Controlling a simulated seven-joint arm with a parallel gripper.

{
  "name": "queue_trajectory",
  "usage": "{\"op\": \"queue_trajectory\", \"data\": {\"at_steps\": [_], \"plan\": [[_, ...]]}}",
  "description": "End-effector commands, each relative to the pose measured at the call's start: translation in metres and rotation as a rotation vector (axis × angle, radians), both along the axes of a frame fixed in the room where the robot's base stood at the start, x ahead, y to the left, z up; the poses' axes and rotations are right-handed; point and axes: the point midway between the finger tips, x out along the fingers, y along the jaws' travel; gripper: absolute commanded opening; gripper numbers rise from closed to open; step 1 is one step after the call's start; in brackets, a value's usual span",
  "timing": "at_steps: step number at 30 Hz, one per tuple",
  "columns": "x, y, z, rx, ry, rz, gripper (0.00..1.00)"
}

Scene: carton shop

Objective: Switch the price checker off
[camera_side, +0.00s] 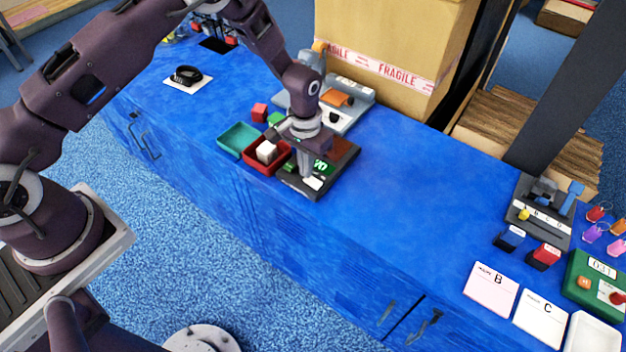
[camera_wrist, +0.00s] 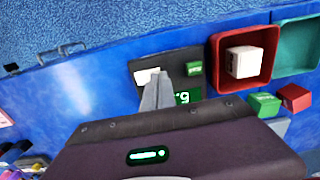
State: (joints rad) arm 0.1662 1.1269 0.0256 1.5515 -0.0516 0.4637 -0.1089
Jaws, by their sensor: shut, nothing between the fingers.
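A dark flat device (camera_side: 340,155) with a lit green digit display (camera_side: 321,166), which I take as the price checker, lies on the blue bench. In the wrist view the display (camera_wrist: 184,97) is partly hidden by my fingers. A white part (camera_side: 313,183) sits near the device's front edge; it also shows in the wrist view (camera_wrist: 146,76). A small green piece (camera_wrist: 195,68) is beside it. My gripper (camera_side: 306,176) is shut and empty, pointing down over the device. Its fingertips (camera_wrist: 160,76) are right beside the white part; I cannot tell whether they touch it.
A red tray (camera_side: 250,158) with a white cube (camera_side: 267,151) and a teal tray (camera_side: 237,139) stand just left of the device. A grey machine (camera_side: 355,113) and a large carton (camera_side: 385,45) are behind.

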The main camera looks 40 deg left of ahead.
Motion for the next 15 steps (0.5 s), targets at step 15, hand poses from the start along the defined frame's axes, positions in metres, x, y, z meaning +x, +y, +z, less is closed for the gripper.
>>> {"op": "queue_trajectory", "data": {"at_steps": [15], "plan": [[0.0000,0.0000,-0.0077,0.000,0.000,0.000,0.00]]}}
